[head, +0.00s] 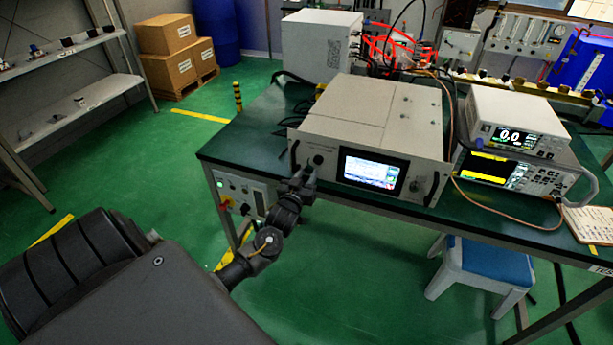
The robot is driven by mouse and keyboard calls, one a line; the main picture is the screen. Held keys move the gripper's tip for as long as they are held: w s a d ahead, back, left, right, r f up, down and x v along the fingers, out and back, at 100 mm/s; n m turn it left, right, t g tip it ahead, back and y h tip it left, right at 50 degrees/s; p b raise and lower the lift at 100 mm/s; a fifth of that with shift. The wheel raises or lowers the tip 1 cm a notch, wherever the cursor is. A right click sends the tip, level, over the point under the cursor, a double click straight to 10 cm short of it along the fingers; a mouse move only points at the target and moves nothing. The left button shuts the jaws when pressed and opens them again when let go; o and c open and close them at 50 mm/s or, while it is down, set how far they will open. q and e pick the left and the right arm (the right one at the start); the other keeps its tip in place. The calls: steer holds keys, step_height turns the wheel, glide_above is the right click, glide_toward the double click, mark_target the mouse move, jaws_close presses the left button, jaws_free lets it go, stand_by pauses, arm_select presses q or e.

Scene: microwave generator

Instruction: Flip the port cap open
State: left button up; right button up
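The microwave generator (362,112) is a beige box with a lit screen (371,173) on its front, standing on the green table. A small dark round part (318,160) sits on its front panel left of the screen; it may be the port cap, but it is too small to tell whether it is shut. My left gripper (302,177) is just below and left of that part, close to the panel's left end. Whether it touches anything, and how its fingers are set, is too small and dark to tell. My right gripper is out of view.
The green table (247,135) has a bare left corner. A stack of instruments (515,125) stands right of the generator, with a brown cable looping before it. A white box (322,45) is behind. A control box (240,193) sits under the table, and a blue-topped stool (488,262) stands below.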

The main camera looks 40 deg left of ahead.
arm_select(q)
steer(key=c, duration=0.6)
steer(key=shift+s+a+r+m+p, duration=0.1)
steer(key=shift+a+m+p, duration=0.1)
steer(key=shift+m+p, duration=0.4)
steer(key=shift+a+m, duration=0.15)
steer(key=shift+m, duration=0.35)
steer(key=o, duration=1)
steer(key=shift+f, duration=0.2)
